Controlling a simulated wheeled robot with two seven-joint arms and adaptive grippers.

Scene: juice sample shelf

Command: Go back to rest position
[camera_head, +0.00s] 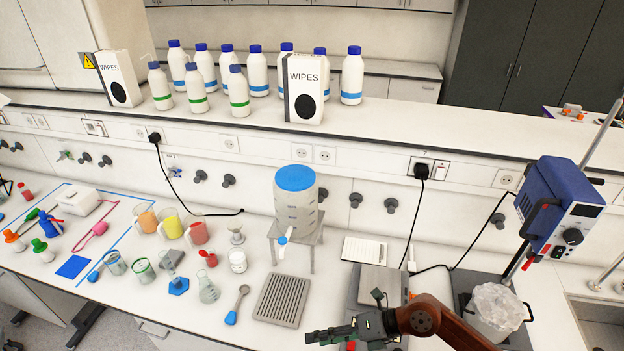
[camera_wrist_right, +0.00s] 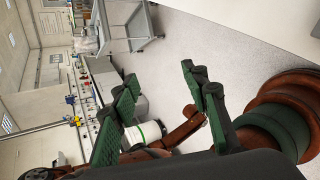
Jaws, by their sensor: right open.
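My right gripper (camera_head: 318,337) is at the bottom of the head view, above the bench's front edge, with its fingers pointing left. In the right wrist view its two green-padded fingers (camera_wrist_right: 160,74) are spread apart with nothing between them. Beyond them that view shows grey floor and, sideways, part of the room. My left gripper does not show in the head view.
A grey ribbed tray (camera_head: 282,299) lies left of the gripper, with a metal plate device (camera_head: 380,284) behind it. A blue-topped tank (camera_head: 296,200) stands on a stand. A stirrer (camera_head: 555,210) stands right. Beakers and cups crowd the left. The wrist view shows a cart (camera_wrist_right: 128,42).

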